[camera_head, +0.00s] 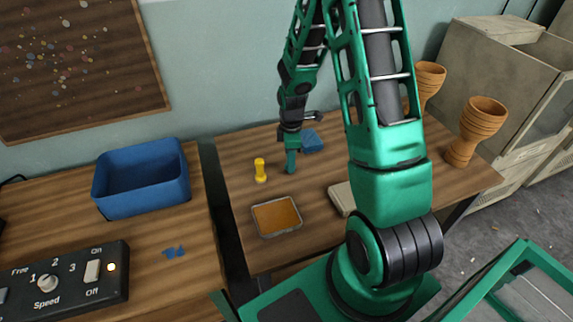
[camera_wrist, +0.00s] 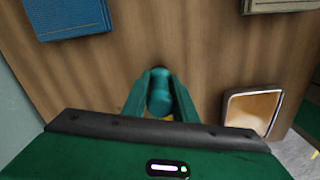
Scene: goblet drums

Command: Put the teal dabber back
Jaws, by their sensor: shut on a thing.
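The teal dabber (camera_head: 291,164) is upright under my gripper (camera_head: 291,148), at the table's back part. In the wrist view the dabber (camera_wrist: 159,92) sits between the two fingers of my gripper (camera_wrist: 160,84), which are shut on it. I cannot tell whether its lower end touches the table. A yellow dabber (camera_head: 260,170) stands upright just left of it in the head view. In the wrist view only a sliver of yellow shows below the teal one, behind my gripper.
A shallow tray with an orange-brown inside (camera_head: 261,231) lies nearer the front. A blue folded pad (camera_head: 313,141) is close behind right, a pale block (camera_head: 340,197) to the right. Orange goblet drums (camera_head: 476,130) stand at the right. A blue bin (camera_head: 145,197) is on the left bench.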

